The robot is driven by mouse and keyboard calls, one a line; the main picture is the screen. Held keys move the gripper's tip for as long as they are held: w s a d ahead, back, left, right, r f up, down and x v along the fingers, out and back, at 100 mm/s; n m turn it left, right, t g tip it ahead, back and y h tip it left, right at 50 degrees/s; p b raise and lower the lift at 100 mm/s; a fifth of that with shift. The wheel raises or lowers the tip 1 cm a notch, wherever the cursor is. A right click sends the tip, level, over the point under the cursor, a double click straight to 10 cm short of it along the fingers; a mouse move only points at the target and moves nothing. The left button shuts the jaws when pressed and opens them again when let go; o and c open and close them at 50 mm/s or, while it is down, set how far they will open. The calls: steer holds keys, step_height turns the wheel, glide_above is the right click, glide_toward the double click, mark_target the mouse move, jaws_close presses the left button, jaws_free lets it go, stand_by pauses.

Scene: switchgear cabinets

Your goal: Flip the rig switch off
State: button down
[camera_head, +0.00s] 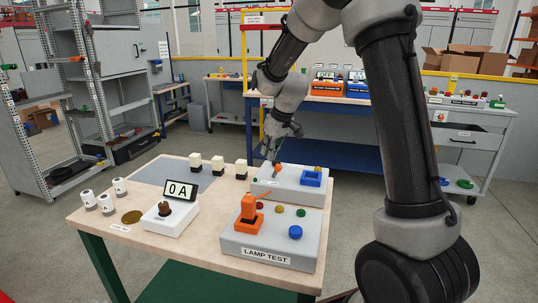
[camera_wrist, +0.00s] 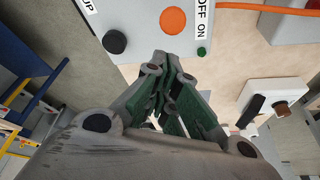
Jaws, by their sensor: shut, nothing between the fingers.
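In the head view, a grey box (camera_head: 262,187) at the back right of the table carries a small orange-tipped lever (camera_head: 277,168). My gripper (camera_head: 271,155) is above this box, close to the lever; I cannot tell if they touch. In the wrist view, the box top (camera_wrist: 135,18) has a round orange part (camera_wrist: 173,20), seen from above, beside an OFF/ON label (camera_wrist: 203,18). My gripper (camera_wrist: 172,62) is shut and empty, its fingertips just below the orange part in the picture. The lever's position against the label is unclear.
A LAMP TEST box (camera_head: 270,252) with an orange handle (camera_head: 249,210) stands in front.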

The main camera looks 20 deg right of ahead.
mark_target(279, 166)
steer(key=shift+r, duration=0.25)
steer(key=v, duration=1.2)
stand_by(0.3)
steer(key=s+d+m+h, duration=0.1)
steer(key=s+d+m, duration=0.2)
steer(key=s, duration=1.3)
steer(key=s+d+m+h, duration=0.1)
steer(key=s+d, duration=0.4)
steer(key=s, duration=1.1)
steer(key=shift+s+d+m+t, duration=0.15)
steer(key=shift+m+t, duration=0.25)
steer(key=shift+m, duration=0.5)
